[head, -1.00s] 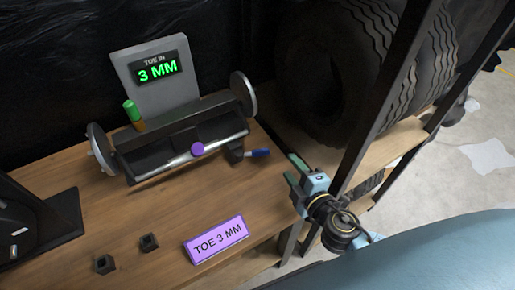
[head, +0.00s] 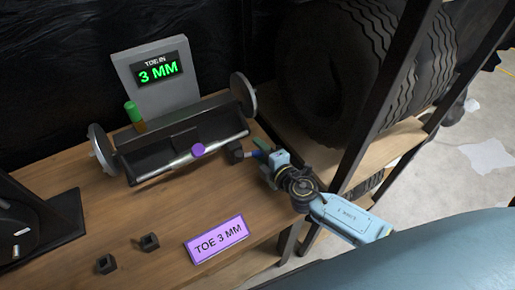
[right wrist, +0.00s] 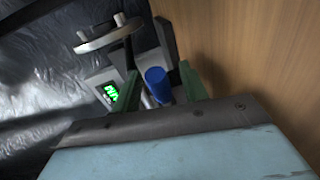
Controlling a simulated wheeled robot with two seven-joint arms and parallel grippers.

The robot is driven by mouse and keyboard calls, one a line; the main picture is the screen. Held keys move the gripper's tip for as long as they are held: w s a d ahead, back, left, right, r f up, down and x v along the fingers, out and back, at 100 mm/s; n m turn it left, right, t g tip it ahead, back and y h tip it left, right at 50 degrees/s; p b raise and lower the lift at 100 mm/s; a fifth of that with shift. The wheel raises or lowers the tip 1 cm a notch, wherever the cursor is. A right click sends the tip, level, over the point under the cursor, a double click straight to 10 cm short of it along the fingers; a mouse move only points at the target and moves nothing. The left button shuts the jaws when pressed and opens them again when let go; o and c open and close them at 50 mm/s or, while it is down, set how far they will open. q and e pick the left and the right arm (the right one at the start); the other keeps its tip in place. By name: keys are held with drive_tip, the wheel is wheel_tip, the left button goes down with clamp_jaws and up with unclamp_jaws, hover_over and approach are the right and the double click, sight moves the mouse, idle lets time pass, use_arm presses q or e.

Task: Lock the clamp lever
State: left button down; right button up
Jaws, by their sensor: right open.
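The clamp lever has a blue handle (right wrist: 157,84), and its dark clamp block (head: 235,152) sits at the right end of the toe gauge fixture (head: 180,140). In the head view the handle is mostly covered by my right gripper (head: 262,151). In the right wrist view the handle stands between the two green fingers of my right gripper, which is open. I cannot tell whether a finger touches it. My left gripper is out of view.
A purple "TOE 3 MM" sign (head: 216,241) and two small dark blocks, one of them here (head: 150,242), lie on the wooden bench (head: 100,215). A rack post (head: 384,95) and tires (head: 325,75) stand close on the right.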

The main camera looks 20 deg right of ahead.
drive_tip(key=shift+x, duration=0.8)
drive_tip(key=shift+c, duration=0.4)
clamp_jaws()
